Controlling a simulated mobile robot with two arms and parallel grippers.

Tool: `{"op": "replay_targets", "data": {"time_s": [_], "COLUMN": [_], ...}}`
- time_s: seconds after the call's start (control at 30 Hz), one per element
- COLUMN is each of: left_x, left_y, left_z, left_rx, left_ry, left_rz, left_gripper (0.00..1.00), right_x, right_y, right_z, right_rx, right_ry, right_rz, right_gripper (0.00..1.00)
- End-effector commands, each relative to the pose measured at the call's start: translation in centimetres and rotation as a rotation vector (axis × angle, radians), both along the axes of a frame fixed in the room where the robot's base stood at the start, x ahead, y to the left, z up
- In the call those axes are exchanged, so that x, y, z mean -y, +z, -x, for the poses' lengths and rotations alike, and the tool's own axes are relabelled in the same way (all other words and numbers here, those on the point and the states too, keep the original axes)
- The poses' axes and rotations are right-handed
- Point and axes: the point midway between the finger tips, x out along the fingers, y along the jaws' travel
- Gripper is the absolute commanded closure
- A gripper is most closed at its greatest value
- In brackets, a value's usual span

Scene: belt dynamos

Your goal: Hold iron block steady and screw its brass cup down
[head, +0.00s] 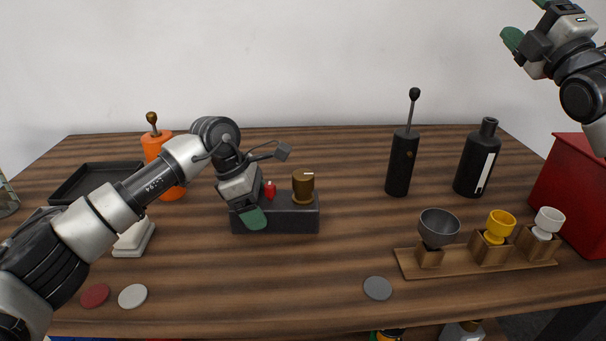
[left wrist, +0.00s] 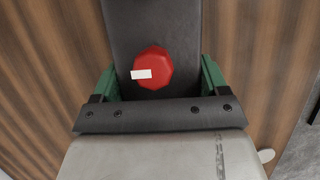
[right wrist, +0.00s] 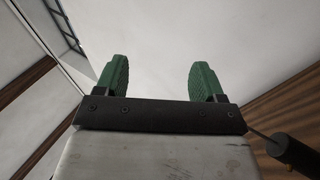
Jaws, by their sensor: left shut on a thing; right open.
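The dark iron block (head: 290,220) sits on the striped wooden table, left of centre. The brass cup (head: 303,187) stands upright on its right end, with a pale mark near its top. A red knob (head: 270,190) stands on the block's left part; it also shows in the left wrist view (left wrist: 153,67) with a white mark. My left gripper (head: 254,215) is shut on the iron block (left wrist: 150,20), its green fingers on either side of it. My right gripper (head: 524,22) is open and empty, raised high at the upper right, far from the block.
A wooden rack (head: 475,258) with grey, yellow and white cups stands at the right, beside a red box (head: 573,195). A black lever cylinder (head: 402,160) and a black bottle (head: 477,160) stand behind. An orange lever cylinder (head: 152,146) and black tray (head: 95,178) are at left. Flat discs (head: 378,288) lie in front.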

Motion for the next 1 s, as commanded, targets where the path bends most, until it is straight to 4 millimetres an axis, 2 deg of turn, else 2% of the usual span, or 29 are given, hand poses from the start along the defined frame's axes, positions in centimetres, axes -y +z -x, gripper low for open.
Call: {"op": "replay_targets", "data": {"time_s": [0.03, 0.2, 0.3, 0.5, 0.6, 0.73, 0.83, 1.0], "left_x": [-0.1, -0.1, -0.1, -0.1, -0.1, -0.1, -0.1, -0.1], "left_y": [-0.1, 0.0, 0.0, 0.0, 0.0, 0.0, 0.0, 0.0], "left_z": [-0.1, -0.1, -0.1, -0.1, -0.1, -0.1, -0.1, -0.1], "left_rx": [0.0, 0.0, 0.0, 0.001, 0.001, 0.001, 0.001, 0.001], "left_ry": [0.003, 0.004, 0.004, 0.005, 0.005, 0.005, 0.005, 0.005], "left_rz": [-0.002, -0.002, -0.002, -0.002, -0.001, -0.001, -0.001, -0.001], "left_gripper": [0.89, 0.89, 0.89, 0.89, 0.89, 0.89, 0.89, 0.89], "right_x": [-2.8, -11.1, -15.4, -22.3, -24.9, -27.2, -28.2, -28.8], "right_y": [0.4, -0.1, -1.1, -4.3, -6.5, -9.6, -12.2, -17.2], "right_z": [0.1, 0.5, 1.1, 2.8, 3.8, 5.1, 6.1, 7.5], "right_rx": [0.007, 0.019, 0.028, 0.044, 0.05, 0.055, 0.056, 0.051], "right_ry": [0.026, 0.097, 0.134, 0.196, 0.222, 0.252, 0.27, 0.297], "right_rz": [0.07, 0.299, 0.436, 0.708, 0.842, 1.013, 1.142, 1.371], "right_gripper": [0.31, 0.31, 0.31, 0.31, 0.31, 0.31, 0.31, 0.31]}}
